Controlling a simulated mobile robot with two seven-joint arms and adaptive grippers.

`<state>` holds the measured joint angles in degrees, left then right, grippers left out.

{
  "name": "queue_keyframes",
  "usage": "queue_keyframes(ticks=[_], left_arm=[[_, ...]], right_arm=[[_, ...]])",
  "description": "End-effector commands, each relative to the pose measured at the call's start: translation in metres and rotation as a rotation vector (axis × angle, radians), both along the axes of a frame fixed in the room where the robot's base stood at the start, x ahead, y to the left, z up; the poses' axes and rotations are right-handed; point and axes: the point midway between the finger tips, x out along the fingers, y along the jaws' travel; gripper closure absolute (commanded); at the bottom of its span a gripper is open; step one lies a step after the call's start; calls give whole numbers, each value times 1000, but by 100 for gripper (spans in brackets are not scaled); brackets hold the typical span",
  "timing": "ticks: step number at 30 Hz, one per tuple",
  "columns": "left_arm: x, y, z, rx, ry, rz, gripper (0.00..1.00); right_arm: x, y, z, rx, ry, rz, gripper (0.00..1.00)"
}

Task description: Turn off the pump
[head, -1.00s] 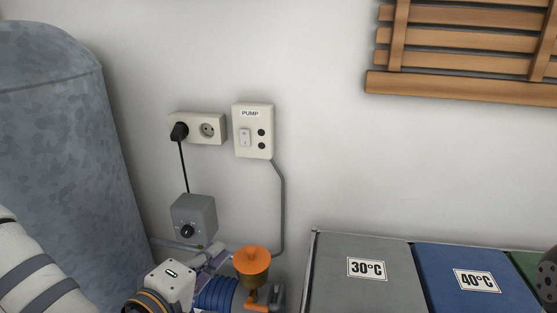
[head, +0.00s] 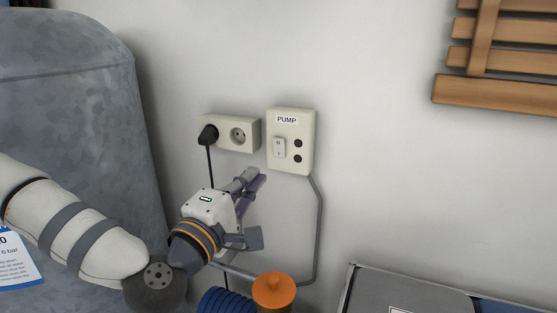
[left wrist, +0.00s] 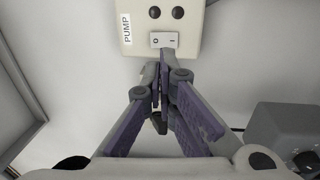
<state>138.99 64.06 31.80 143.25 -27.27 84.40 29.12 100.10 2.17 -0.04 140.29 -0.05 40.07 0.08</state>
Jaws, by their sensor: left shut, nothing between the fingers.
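The pump switch box (head: 305,128) is a cream box on the wall labelled PUMP, with a white rocker switch (head: 279,147) and two dark round buttons or lamps. In the left wrist view the rocker (left wrist: 164,40) is marked O and I, and the box (left wrist: 196,12) sits straight ahead. My left gripper (head: 255,180) is shut and empty, below and slightly left of the box in the head view. Its fingertips (left wrist: 163,62) appear just under the rocker in the wrist view; I cannot tell whether they touch it. My right gripper is not in view.
A socket plate (head: 231,134) with a black plug (head: 208,134) is left of the box. A grey tank (head: 70,110) stands at left. An orange cap (head: 274,292) and blue ribbed part (head: 226,301) are below. A grey bin lid (head: 400,290) is at lower right.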

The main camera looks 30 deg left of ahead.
Motion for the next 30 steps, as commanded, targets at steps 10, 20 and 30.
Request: queue_keyframes(ticks=[10, 20, 30], left_arm=[[68, 4, 8, 1, -3, -1, 100], [99, 5, 12, -1, -2, -3, 100], [102, 5, 15, 1, -3, -3, 100]], right_arm=[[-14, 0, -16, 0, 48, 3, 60], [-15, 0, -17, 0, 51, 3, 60], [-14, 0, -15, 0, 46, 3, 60]])
